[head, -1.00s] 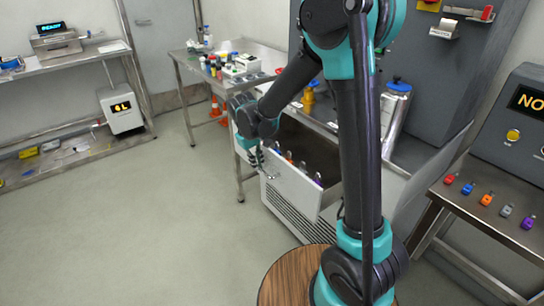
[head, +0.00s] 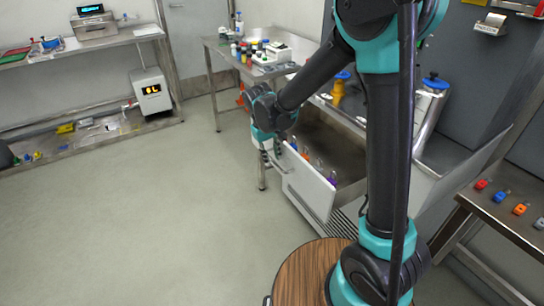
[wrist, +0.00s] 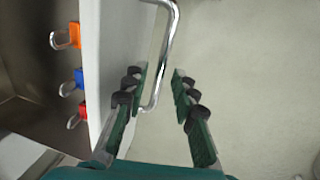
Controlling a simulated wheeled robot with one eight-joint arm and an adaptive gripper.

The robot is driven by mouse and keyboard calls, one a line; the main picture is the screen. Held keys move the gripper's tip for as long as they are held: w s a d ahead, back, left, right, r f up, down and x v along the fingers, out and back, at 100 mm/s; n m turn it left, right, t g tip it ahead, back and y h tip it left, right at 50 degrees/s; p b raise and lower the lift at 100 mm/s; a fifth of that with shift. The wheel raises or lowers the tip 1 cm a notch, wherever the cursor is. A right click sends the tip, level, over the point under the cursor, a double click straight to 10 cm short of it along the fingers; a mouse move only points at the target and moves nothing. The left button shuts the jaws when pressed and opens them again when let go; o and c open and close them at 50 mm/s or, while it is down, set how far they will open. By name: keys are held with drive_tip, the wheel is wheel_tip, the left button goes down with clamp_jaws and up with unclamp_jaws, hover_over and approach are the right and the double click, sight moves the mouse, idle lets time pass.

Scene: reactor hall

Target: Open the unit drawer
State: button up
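The unit drawer (head: 308,184) stands pulled out of the white unit in the head view, its inside visible. Its white front panel (wrist: 107,55) also shows in the wrist view, with a chrome bar handle (wrist: 168,42) on its outer face. My gripper (wrist: 160,78) is open, with its fingers on either side of the handle's near end. No firm grip on the handle shows. In the head view my gripper (head: 273,155) is at the drawer's front, small and partly hidden by my wrist.
Orange and blue tagged items (wrist: 72,78) hang along the inner side of the drawer front. A steel table (head: 225,47) with bottles stands behind. A bench with coloured pieces (head: 501,195) is at the right. Floor (head: 150,220) to the left is clear.

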drive_tip(key=shift+r, duration=0.1)
wheel_tip(320, 180, up, 12)
drive_tip(key=s+a, duration=0.1)
drive_tip(key=shift+s+a+f, duration=0.2)
drive_tip(key=shift+a, duration=0.2)
idle(0.5)
